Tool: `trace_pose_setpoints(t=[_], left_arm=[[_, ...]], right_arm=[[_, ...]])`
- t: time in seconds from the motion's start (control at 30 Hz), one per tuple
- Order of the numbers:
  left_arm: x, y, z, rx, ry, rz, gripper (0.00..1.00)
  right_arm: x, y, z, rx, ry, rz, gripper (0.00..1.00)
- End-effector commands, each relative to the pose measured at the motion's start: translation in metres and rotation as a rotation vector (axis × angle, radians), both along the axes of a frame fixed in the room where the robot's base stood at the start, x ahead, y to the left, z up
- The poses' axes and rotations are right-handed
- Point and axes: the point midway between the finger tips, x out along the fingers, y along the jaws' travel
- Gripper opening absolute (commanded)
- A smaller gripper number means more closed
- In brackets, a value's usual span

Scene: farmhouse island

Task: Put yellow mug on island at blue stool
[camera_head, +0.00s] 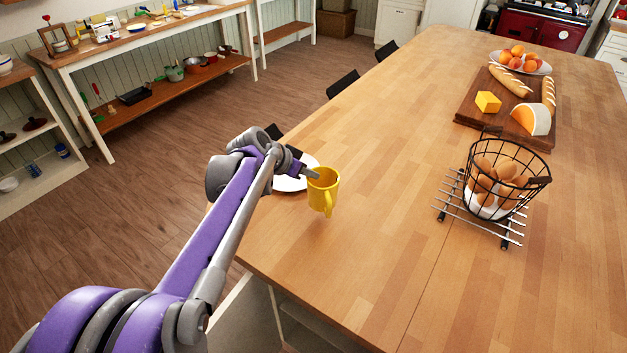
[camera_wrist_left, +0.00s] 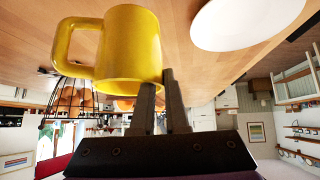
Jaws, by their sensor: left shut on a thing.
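The yellow mug (camera_head: 325,192) is at the near left part of the wooden island (camera_head: 390,190), upright, with its handle toward the front. My left gripper (camera_head: 313,173) is shut on the mug's rim. In the left wrist view, which is upside down, the mug (camera_wrist_left: 128,45) shows large, with the fingers (camera_wrist_left: 162,98) closed at its wall. I cannot tell whether the mug's base touches the island top. Dark seats (camera_head: 342,84) stand along the island's left side; none of them reads clearly as blue. My right gripper is out of view.
A white plate (camera_head: 290,183) lies just left of the mug, partly behind my left gripper. A wire egg basket (camera_head: 505,180) stands on a metal rack (camera_head: 450,205) to the right. A bread and cheese board (camera_head: 480,112) and a fruit bowl (camera_head: 540,68) are farther back. The middle is clear.

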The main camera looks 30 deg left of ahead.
Motion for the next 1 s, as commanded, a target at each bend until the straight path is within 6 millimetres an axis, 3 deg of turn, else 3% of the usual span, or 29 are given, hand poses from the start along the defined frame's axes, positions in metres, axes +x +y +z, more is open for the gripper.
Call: trace_pose_setpoints(t=[0.03,0.43,0.87,0.9,1.0], left_arm=[[0.0,0.0,-0.01,-0.001,0.0,0.001,0.0],[0.0,0.0,-0.058,-0.001,-0.001,0.001,0.0],[0.0,0.0,-0.066,-0.001,-0.001,0.001,0.0],[0.0,0.0,-0.066,0.0,-0.001,0.0,0.16],[0.0,0.0,-0.066,0.0,-0.001,0.0,0.34]], right_arm=[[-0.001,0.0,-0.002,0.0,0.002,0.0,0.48],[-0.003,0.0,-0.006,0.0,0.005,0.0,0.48],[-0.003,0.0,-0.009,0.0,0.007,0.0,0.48],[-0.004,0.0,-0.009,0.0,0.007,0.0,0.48],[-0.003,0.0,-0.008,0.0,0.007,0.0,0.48]])
